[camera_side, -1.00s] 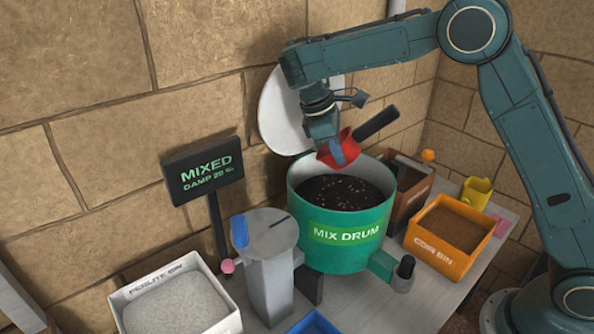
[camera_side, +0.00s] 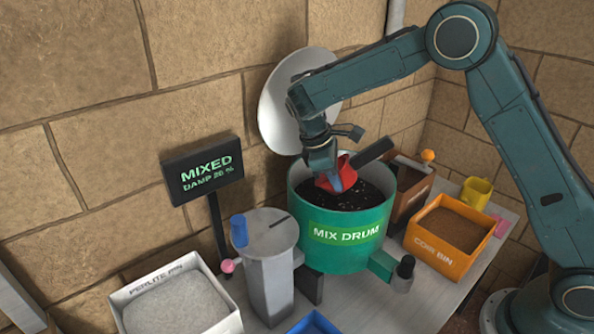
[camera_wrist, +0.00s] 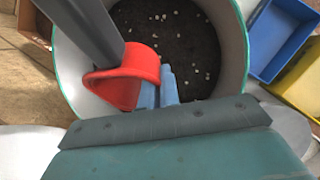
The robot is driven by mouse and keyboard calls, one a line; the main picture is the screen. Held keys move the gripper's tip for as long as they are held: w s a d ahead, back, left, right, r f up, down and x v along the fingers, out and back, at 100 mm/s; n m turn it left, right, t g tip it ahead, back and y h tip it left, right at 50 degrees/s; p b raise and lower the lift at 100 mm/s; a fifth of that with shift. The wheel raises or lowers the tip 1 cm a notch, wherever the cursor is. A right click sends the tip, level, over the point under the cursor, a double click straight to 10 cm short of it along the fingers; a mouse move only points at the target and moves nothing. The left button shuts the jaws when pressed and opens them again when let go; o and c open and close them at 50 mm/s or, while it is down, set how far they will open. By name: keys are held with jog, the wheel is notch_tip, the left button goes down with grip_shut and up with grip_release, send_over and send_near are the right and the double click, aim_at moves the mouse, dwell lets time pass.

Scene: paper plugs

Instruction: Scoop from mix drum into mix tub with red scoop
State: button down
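The green mix drum (camera_side: 345,251) stands open on the bench, with dark mix (camera_side: 350,195) specked white inside. The mix also shows in the wrist view (camera_wrist: 185,35). The red scoop (camera_side: 341,172), with a dark handle, is at my gripper (camera_side: 335,183), inside the drum mouth close to the mix. In the wrist view the scoop (camera_wrist: 125,75) lies left of my blue fingertips (camera_wrist: 168,88). The fingers look close together on the scoop. Whether the scoop's lip touches the mix is hidden. A blue tub (camera_side: 314,325) at the bottom edge may be the mix tub; it carries no readable label.
The drum's white lid (camera_side: 285,100) is tipped up behind it. A grey post (camera_side: 268,270) stands front left, beside the white perlite bin (camera_side: 225,322). The orange coir bin (camera_side: 438,254) and yellow scoop (camera_side: 477,191) are on the right. A MIXED sign (camera_side: 203,170) stands behind left.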

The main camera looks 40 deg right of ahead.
aim_at(334, 195)
jog(key=shift+f, duration=2.35)
jog(key=shift+w+a+f, duration=0.1)
jog(key=shift+w+a, duration=0.5)
jog(key=shift+w, duration=0.25)
jog(key=shift+w+a, duration=0.6)
jog(key=shift+w, duration=0.2)
jog(key=shift+d, duration=0.1)
jog(key=shift+t+y, duration=0.3)
jog(key=shift+s, duration=0.1)
